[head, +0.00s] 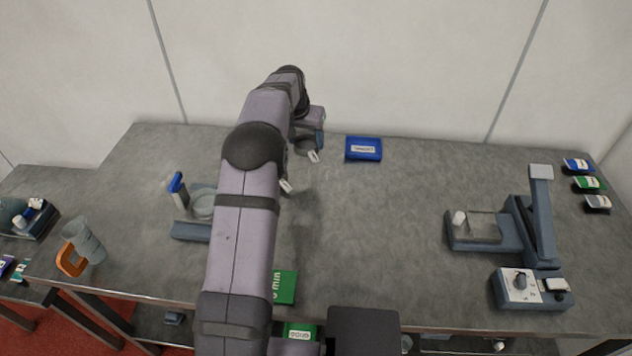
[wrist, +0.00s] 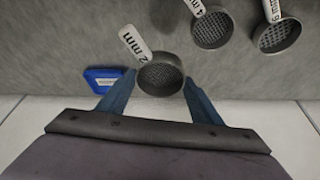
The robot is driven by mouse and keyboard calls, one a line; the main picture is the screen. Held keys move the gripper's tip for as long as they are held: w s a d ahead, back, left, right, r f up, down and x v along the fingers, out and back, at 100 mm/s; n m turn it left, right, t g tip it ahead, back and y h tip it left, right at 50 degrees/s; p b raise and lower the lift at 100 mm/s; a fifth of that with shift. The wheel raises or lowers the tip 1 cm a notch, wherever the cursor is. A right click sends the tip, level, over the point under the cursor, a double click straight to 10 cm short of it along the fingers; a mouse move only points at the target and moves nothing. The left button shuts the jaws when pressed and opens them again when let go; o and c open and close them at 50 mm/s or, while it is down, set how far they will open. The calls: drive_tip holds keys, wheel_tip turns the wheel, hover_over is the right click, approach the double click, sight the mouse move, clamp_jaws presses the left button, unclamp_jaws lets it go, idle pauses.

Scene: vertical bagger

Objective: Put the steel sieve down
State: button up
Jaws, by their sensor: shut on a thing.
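My gripper (wrist: 160,82) is shut on a round steel sieve (wrist: 161,76) with a mesh bottom and a white tag reading "2 mm". Its two blue fingers press on opposite sides of the rim. In the head view the gripper (head: 320,139) is at the far side of the table, partly behind my arm, with the sieve (head: 304,146) beside it. I cannot tell whether the sieve touches the table. Two similar sieves with white tags, one reading "4 mm" (wrist: 212,30) and another (wrist: 280,36), stand in a row to the right in the wrist view.
A blue labelled pack (head: 363,149) lies right of the held sieve; it also shows in the wrist view (wrist: 101,82). A grey device (head: 543,220) stands at the right. A jug (head: 84,240) and a blue-capped bottle (head: 178,190) are left. The table's middle right is clear.

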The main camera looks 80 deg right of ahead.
sight(311, 150)
drive_tip(key=shift+s+d+m, duration=0.15)
drive_tip(key=shift+s, duration=0.55)
drive_tip(key=shift+s+d+m, duration=0.1)
drive_tip(key=shift+s+m, duration=0.05)
drive_tip(key=shift+s, duration=0.55)
drive_tip(key=shift+f+p, duration=1.3)
drive_tip(key=shift+f, duration=3.65)
drive_tip(key=shift+f, duration=0.2)
drive_tip(key=o, duration=1.2)
drive_tip(key=shift+r, duration=0.15)
drive_tip(key=shift+r, duration=0.15)
drive_tip(key=b+v, duration=0.3)
drive_tip(key=v, duration=0.9)
drive_tip(key=shift+w, duration=0.2)
